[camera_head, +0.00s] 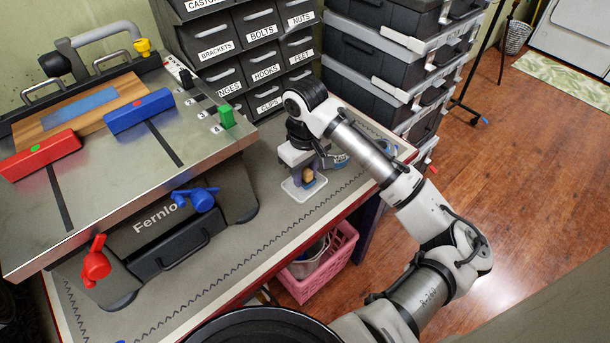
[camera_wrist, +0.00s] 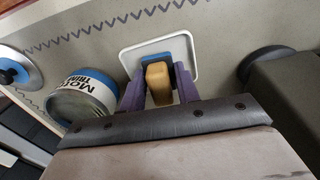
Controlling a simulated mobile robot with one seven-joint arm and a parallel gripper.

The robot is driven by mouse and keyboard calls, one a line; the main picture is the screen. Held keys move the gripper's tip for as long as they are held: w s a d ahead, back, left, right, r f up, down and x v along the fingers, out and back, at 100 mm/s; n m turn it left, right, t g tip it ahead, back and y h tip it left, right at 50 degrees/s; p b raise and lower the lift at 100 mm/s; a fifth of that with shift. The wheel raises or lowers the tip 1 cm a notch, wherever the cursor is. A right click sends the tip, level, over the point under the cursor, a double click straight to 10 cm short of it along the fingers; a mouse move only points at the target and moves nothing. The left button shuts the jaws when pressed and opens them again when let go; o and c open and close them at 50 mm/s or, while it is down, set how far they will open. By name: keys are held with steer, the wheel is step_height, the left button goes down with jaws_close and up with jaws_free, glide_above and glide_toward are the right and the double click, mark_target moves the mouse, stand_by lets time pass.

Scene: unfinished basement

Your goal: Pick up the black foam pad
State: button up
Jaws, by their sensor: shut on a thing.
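My gripper (camera_head: 308,172) is over the workbench, pointing down at a small white tray. In the wrist view its purple fingers (camera_wrist: 160,88) are closed on the two sides of a tan block (camera_wrist: 158,80). The tan block also shows between the fingers in the head view (camera_head: 308,174). The white tray (camera_wrist: 187,46) lies on the bench just beyond the fingertips, with a blue patch in it beside the block. I cannot tell whether the block touches the tray. I cannot make out a black foam pad in either view.
A can (camera_wrist: 83,97) stands close beside the fingers. The large steel-topped Fernlo machine (camera_head: 150,180) fills the bench's left. Labelled drawers (camera_head: 250,50) stand behind, and stacked dark cases (camera_head: 375,60) at the back right. A pink basket (camera_head: 335,262) sits below the bench edge.

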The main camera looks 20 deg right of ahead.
mark_target(305, 169)
step_height(305, 169, up, 18)
steer(key=shift+r, duration=0.2)
steer(key=o, duration=0.3)
steer(key=shift+c, duration=0.8)
